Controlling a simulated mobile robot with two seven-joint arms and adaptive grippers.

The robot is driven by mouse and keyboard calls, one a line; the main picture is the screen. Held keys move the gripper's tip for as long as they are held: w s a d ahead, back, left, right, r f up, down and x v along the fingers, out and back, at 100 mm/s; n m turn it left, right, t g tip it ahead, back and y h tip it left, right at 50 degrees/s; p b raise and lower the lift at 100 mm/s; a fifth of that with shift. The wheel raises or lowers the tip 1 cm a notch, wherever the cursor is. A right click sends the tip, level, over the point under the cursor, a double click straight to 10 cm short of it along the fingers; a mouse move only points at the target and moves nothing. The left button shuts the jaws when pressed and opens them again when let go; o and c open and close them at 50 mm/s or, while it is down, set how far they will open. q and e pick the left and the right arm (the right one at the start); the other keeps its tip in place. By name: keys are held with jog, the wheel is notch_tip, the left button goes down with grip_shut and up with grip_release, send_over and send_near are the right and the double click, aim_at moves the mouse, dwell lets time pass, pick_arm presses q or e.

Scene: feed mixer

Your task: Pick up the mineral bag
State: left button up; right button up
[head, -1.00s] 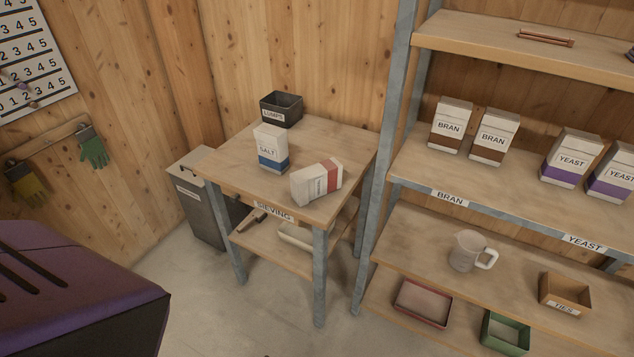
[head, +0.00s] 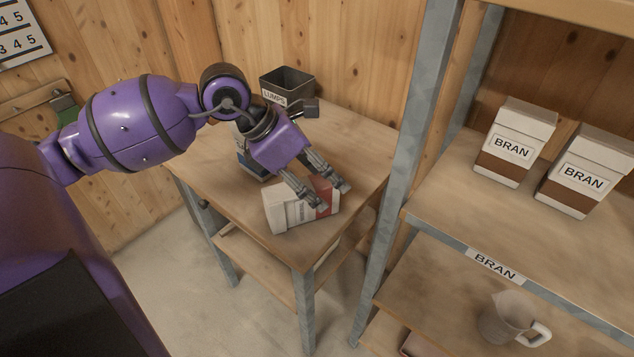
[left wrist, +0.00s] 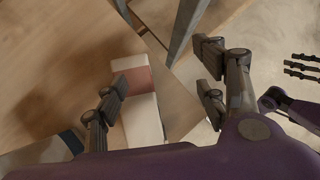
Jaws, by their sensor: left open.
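The mineral bag (head: 290,213) is white with a red band and lies on its side near the front of the wooden table (head: 365,150). Its label is too small to read surely. My left gripper (head: 330,196) is open, fingers pointing down over the bag's red end and hiding part of it. In the left wrist view the bag (left wrist: 145,115) shows between the spread fingers (left wrist: 163,88), closer to the left ones; I cannot tell whether they touch it. What appears to be my right gripper (left wrist: 300,66) is at the right edge of that view, small and dark.
The salt bag (head: 252,168) stands behind my left gripper, partly hidden. The LUMPS bin (head: 289,90) is at the table's back. A grey shelf post (head: 405,150) rises right of the table; BRAN bags (head: 513,145) and a jug (head: 507,318) are on the shelves.

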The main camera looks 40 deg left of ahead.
pick_arm(q)
jog(key=a+y, duration=0.1)
jog(key=a+f, duration=0.1)
jog(key=a, duration=0.1)
jog(key=s+a+f+y, duration=0.1)
jog(key=shift+a+g+y, duration=0.3)
jog(key=shift+g, duration=0.1)
jog(key=shift+s+a+f, duration=0.1)
jog(key=shift+s+f, duration=0.3)
jog(key=shift+s, duration=0.25)
jog(key=x, duration=0.3)
jog(key=w+x, duration=0.1)
jog(key=x, duration=0.3)
pick_arm(e)
jog(key=shift+r, duration=0.2)
pick_arm(q)
jog(key=shift+f, duration=0.15)
pick_arm(e)
jog(key=shift+s+d+f, duration=0.1)
jog(key=shift+s+f, duration=0.25)
jog(key=shift+s, duration=0.3)
pick_arm(q)
jog(key=shift+c, duration=0.4)
pick_arm(e)
jog(key=shift+w, duration=0.35)
